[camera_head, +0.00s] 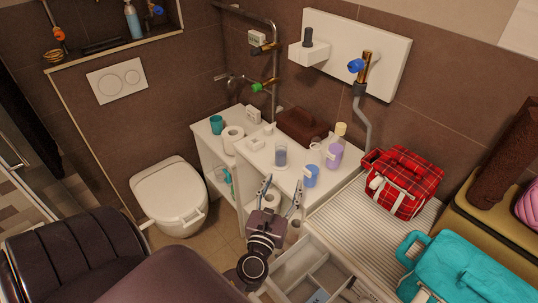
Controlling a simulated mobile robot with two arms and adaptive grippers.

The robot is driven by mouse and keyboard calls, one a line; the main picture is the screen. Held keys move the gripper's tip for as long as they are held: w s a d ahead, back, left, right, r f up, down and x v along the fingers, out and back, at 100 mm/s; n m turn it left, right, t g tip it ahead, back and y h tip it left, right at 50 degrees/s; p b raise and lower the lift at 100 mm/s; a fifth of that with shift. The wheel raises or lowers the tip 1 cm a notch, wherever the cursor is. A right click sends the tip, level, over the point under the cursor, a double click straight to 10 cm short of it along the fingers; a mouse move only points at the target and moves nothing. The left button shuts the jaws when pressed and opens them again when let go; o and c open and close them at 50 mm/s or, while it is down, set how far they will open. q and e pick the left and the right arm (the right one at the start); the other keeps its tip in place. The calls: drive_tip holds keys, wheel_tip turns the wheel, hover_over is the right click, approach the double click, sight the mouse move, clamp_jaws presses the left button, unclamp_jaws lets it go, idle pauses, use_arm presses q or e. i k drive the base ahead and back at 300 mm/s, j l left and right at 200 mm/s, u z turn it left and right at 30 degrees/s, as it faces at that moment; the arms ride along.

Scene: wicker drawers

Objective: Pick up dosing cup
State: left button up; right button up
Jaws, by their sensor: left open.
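A small clear cup with a bluish tint (281,155) stands upright on the white cabinet top (262,170). A blue cup (311,176) stands near the cabinet's front edge, to the right of the clear one. I cannot tell for certain which of these is the dosing cup. My left gripper (282,184) is open, with its two fingers spread and pointing up the picture at the cabinet's front edge. It appears empty, below the clear cup and left of the blue cup in the picture. My right gripper is not in view.
A lilac bottle (334,156), a brown bag (302,127), toilet rolls (233,136) and a teal cup (216,125) crowd the cabinet top. An open drawer (305,272) lies below right. A red plaid bag (403,181) and a toilet (169,193) flank the cabinet.

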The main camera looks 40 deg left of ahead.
sight(280, 163)
drive_tip(key=u, duration=1.15)
